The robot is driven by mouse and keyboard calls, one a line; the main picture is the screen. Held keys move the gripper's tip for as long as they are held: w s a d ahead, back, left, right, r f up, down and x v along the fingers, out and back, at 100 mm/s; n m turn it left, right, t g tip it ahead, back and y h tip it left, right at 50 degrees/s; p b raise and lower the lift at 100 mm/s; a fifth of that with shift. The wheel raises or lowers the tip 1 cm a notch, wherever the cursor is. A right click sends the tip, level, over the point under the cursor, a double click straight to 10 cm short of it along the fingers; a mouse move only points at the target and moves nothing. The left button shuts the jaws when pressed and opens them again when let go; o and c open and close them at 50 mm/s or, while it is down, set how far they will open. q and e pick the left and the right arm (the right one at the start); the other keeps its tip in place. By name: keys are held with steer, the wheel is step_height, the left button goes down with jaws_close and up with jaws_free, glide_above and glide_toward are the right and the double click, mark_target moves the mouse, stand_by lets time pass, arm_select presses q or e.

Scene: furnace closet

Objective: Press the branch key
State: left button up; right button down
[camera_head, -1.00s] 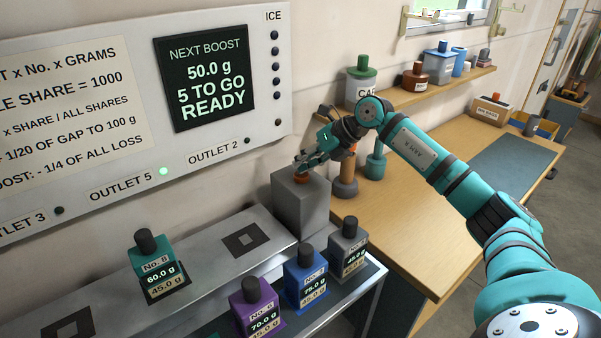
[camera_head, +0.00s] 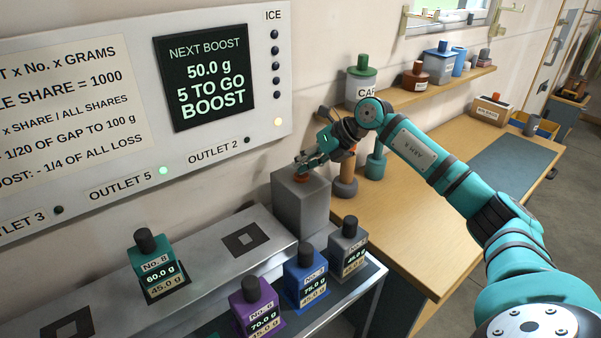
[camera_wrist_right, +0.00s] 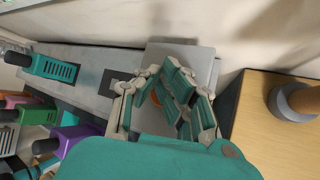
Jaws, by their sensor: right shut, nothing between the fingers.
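The key is an orange-red button (camera_head: 301,176) on top of a grey block (camera_head: 312,205) at the end of the metal bench. My right gripper (camera_head: 303,164) is shut and empty, its fingertips on or just over the button. In the right wrist view my right gripper (camera_wrist_right: 178,90) covers most of the grey block (camera_wrist_right: 208,62), and a bit of the orange button (camera_wrist_right: 155,98) shows beside the fingers. Whether the fingertips touch it is hard to tell. The wall display (camera_head: 207,78) reads "NEXT BOOST 50.0 g 5 TO GO BOOST". My left gripper is out of view.
A teal No. 8 bottle (camera_head: 152,265) stands on the metal bench (camera_head: 200,262). Purple (camera_head: 256,303), blue (camera_head: 305,272) and grey (camera_head: 348,245) bottles stand in front. A wooden worktop (camera_head: 420,215) lies right, with a shelf (camera_head: 420,92) above.

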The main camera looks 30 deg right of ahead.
steer(key=shift+f, duration=0.3)
steer(key=shift+r+p, duration=0.4)
steer(key=shift+r, duration=0.05)
step_height(320, 180, up, 6)
steer(key=p, duration=0.4)
steer(key=shift+r+p, duration=0.1)
steer(key=shift+p, duration=0.3)
stand_by(0.7)
